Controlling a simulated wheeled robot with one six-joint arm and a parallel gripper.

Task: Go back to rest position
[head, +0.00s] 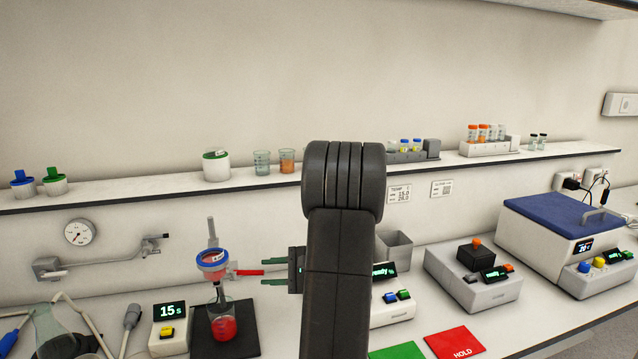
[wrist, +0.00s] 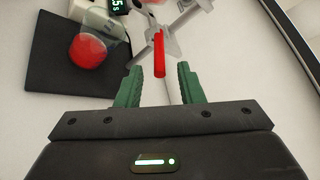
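My gripper (head: 275,272) is to the right of a filter funnel with red liquid (head: 212,262) in the head view. Its green fingers also show in the wrist view (wrist: 157,88), spread apart with a gap between them. A red handle (head: 249,272) sticks out from the funnel toward the gripper; in the wrist view the red handle (wrist: 159,52) lies just beyond the fingertips, apart from them. Below the funnel, a flask with red liquid (head: 222,326) stands on a black mat (head: 243,345). My arm hides part of the shelf and bench behind it.
A timer (head: 169,330) reading 15 s stands left of the mat. Right of my arm are a metal bin (head: 394,251), button boxes, a green pad (head: 397,351) and a red HOLD pad (head: 455,343). A wall shelf (head: 130,195) carries beakers and sample racks.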

